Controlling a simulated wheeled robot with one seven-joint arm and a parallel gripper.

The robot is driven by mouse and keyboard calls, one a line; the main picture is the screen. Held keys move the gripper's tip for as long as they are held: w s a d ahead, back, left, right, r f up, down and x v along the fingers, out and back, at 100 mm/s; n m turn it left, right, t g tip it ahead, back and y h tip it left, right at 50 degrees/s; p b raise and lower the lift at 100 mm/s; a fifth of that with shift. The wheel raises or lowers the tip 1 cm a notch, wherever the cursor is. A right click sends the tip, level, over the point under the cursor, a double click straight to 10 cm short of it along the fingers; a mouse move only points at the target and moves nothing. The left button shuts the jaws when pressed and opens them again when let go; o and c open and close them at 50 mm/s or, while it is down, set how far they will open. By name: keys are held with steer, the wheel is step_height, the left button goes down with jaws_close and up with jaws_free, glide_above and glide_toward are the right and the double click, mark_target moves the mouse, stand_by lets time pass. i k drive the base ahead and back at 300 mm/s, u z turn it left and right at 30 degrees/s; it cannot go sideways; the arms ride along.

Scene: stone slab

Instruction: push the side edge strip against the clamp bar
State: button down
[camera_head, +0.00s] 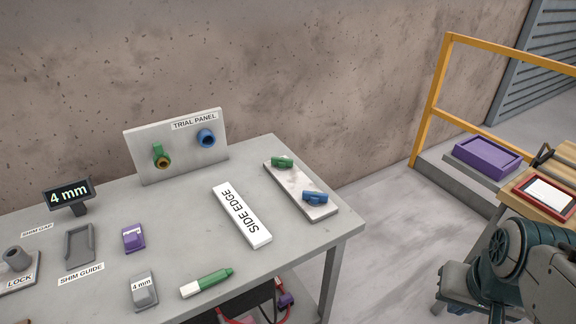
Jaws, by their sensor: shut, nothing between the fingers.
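The side edge strip (242,214) is a long white bar lettered SIDE EDGE. It lies flat and slanted on the right part of the grey slab table. To its right, across a narrow gap, lies a pale flat plate (287,186) bearing a green piece (282,162) and a blue piece (315,197). No part is labelled as the clamp bar, and I cannot tell which one it is. My arm shows at the lower right, away from the table. My gripper itself is not visible.
A TRIAL PANEL board (176,158) stands at the back. A green marker (207,283), grey 4 mm block (143,290), purple block (133,238), shim guide (79,243) and 4 mm display (69,194) occupy the left and front. A yellow railing (436,83) stands right.

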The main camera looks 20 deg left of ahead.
mark_target(257, 234)
steer(key=u, duration=0.45)
steer(key=i, duration=0.85)
steer(key=u, duration=0.8)
